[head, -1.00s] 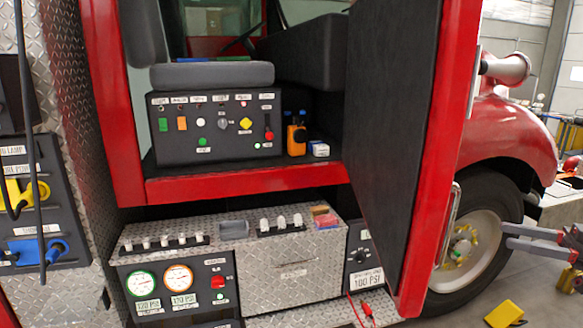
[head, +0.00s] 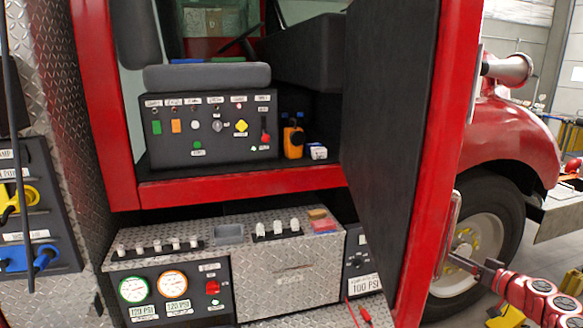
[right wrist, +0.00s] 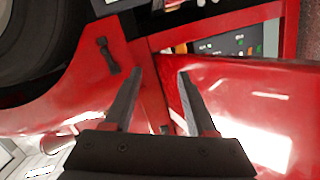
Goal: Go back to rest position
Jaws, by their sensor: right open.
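My right gripper (head: 452,258) is at the lower right of the head view, in front of the truck's front wheel (head: 478,240) and close to the silver handle (head: 452,222) on the open door. I cannot tell whether it touches the door. In the right wrist view its two dark fingers (right wrist: 160,80) stand apart with nothing between them, over red bodywork. My left gripper is not in view.
The red fire truck's open door (head: 390,130) stands beside the cab. A switch panel (head: 210,125) sits in the cab, above a diamond-plate pump panel (head: 285,270) with gauges. A yellow block (head: 505,318) is on the floor, partly behind my arm.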

